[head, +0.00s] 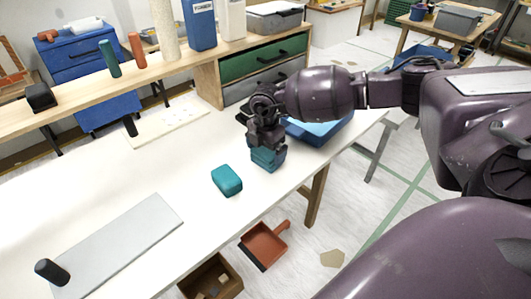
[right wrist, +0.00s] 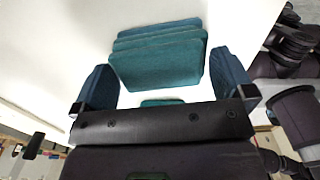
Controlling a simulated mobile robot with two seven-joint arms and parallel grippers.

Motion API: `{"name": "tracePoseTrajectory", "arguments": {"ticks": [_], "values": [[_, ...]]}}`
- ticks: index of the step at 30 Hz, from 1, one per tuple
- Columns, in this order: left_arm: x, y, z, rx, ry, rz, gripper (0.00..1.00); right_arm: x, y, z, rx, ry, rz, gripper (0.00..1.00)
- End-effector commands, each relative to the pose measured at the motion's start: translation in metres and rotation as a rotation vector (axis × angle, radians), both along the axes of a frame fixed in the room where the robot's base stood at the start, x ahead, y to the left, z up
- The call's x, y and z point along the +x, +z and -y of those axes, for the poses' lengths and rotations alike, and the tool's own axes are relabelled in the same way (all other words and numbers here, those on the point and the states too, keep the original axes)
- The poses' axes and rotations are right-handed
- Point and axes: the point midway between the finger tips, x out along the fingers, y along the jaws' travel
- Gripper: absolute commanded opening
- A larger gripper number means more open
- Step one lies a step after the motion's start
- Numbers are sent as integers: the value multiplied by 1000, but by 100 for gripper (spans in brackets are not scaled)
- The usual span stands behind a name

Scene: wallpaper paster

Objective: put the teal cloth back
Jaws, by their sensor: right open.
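The teal cloth (head: 227,180) is a folded, block-like bundle lying on the white table. It also shows in the right wrist view (right wrist: 158,60) as a layered stack, framed between my fingers. My right gripper (head: 267,160) points down over the table, to the right of the cloth and apart from it in the head view. Its blue-padded fingers are spread wide in the right wrist view (right wrist: 165,85), with no cloth clamped. A small teal patch (right wrist: 160,102) shows by the palm; I cannot tell what it is. My left gripper is not in view.
A blue tray (head: 322,130) stands right behind my right gripper at the table's edge. A grey board (head: 120,245) with a black handle lies at front left. A shelf (head: 165,75) with bottles and rollers runs along the back. The table between is clear.

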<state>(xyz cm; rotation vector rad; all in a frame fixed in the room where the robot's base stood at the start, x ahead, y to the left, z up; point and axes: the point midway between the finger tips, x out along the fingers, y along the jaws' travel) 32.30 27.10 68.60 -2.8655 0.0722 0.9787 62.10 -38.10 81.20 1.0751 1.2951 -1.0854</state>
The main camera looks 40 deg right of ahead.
Motion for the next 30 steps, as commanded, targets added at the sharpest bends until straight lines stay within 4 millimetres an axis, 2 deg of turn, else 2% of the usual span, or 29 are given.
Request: {"name": "tracePoseTrajectory", "arguments": {"ticks": [1, 5, 12, 18, 26, 30], "values": [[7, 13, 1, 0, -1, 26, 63, 3, 22, 0, 0, 0, 16, 100], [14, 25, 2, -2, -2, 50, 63, 5, 49, -2, 1, 0, 16, 100], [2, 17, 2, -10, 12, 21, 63, 5, 82, -2, 1, 0, 11, 100], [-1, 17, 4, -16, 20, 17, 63, 4, 93, -2, 0, 0, 8, 100], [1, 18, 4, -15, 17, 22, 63, 4, 93, -2, 0, 13, 7, 100], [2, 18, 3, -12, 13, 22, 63, 9, 93, -6, 23, 127, 40, 100]]}}
